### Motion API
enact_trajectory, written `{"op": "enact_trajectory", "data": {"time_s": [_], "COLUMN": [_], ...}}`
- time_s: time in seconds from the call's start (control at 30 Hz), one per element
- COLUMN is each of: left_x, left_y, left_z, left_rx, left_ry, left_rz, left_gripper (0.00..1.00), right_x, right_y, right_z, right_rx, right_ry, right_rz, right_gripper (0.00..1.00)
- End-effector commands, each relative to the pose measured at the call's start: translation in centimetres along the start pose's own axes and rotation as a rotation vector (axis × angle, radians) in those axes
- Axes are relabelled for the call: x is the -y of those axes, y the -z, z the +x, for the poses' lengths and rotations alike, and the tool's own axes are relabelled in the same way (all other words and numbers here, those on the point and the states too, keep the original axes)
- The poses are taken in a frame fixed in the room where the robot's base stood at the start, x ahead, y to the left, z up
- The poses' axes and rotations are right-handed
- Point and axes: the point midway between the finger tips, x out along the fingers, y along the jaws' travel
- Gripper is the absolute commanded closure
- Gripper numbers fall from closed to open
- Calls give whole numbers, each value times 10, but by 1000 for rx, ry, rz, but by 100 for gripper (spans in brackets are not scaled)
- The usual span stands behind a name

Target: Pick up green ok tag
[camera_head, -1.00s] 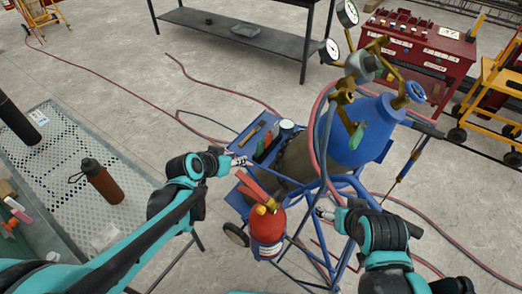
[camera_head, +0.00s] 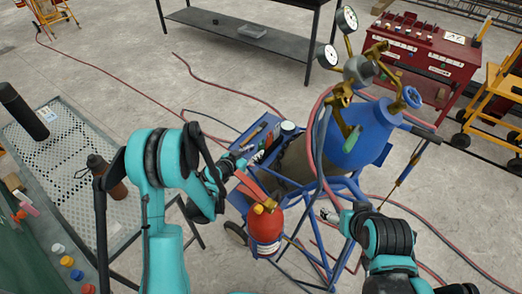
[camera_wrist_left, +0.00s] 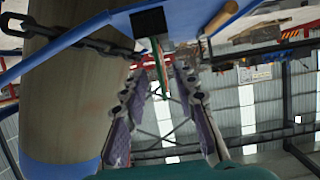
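A thin green piece, likely the green ok tag (camera_wrist_left: 161,68), shows edge-on in the left wrist view. It lies between and just beyond the two spread fingers of my left gripper (camera_wrist_left: 160,92), which is open. I cannot see that either finger touches it. In the head view my left gripper (camera_head: 241,160) is at the near side of the blue cart tray (camera_head: 245,126), and it partly hides what is there. Another green piece (camera_head: 353,138) hangs by the brass valve of the gas cylinder. My right gripper (camera_head: 328,215) is by the cart frame; its fingers are too small to read.
The blue gas cylinder (camera_head: 375,130) stands on the cart with hoses around it. A red fire extinguisher (camera_head: 265,228) is just below my left gripper. A chain (camera_wrist_left: 85,36) crosses the cylinder in the wrist view. A perforated table (camera_head: 75,165) stands at left.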

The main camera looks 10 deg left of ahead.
Motion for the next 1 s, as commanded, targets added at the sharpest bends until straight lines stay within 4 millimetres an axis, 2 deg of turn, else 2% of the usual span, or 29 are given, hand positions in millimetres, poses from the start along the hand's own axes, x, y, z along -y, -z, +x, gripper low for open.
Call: {"op": "enact_trajectory", "data": {"time_s": [0.2,0.3,0.57,0.7,1.0], "left_x": [-1,-1,-1,-1,-1], "left_y": [0,2,3,3,3], "left_z": [35,45,48,48,48], "left_rx": [1,0,0,0,1], "left_ry": [-1,-1,1,1,0], "left_rz": [1,0,-1,-1,-1], "left_gripper": [72,72,72,100,100], "right_x": [0,0,0,0,0], "right_y": [-12,-13,-12,-12,-13], "right_z": [16,18,17,17,17], "right_rx": [0,0,0,0,0], "right_ry": [0,0,0,0,0], "right_rz": [0,0,0,0,0], "right_gripper": [21,21,21,21,21]}}
